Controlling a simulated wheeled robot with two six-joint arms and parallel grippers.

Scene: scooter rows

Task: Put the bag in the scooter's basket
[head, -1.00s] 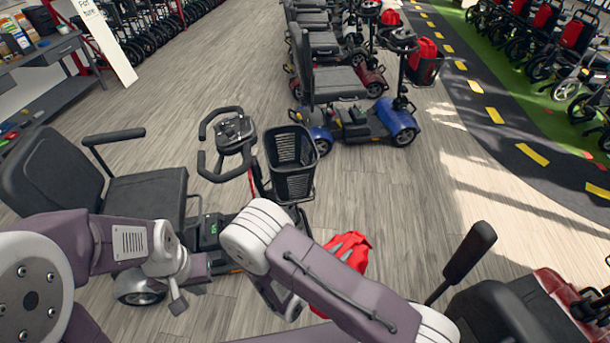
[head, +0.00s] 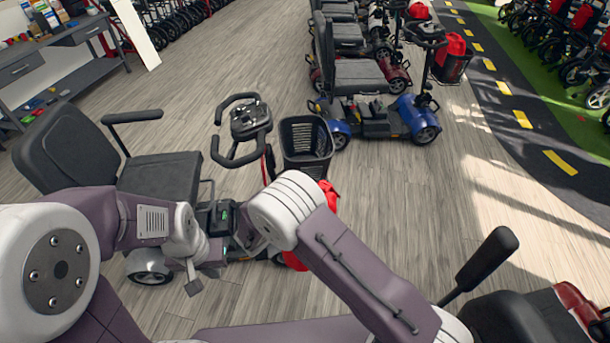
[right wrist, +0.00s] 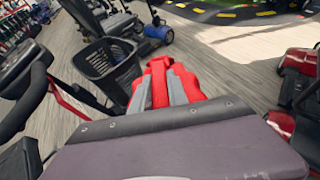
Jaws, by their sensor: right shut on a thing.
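The scooter's black basket (head: 305,144) hangs at the front of the near scooter (head: 160,180). Its inside looks empty, and it also shows in the right wrist view (right wrist: 108,62). The red bag (head: 328,193) is mostly hidden behind my right arm in the head view, just below and in front of the basket. In the right wrist view the bag (right wrist: 160,88) is at my right gripper (right wrist: 160,95), to the right of the basket and apart from it. My right gripper is shut on the bag. My left gripper (head: 193,280) is low beside the scooter's seat; its jaw opening is unclear.
A blue scooter (head: 375,115) stands behind the basket, with more scooters in a row beyond. A red scooter (head: 555,310) is at the lower right. A grey workbench (head: 60,60) stands at the far left. Open wooden floor lies right of the basket.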

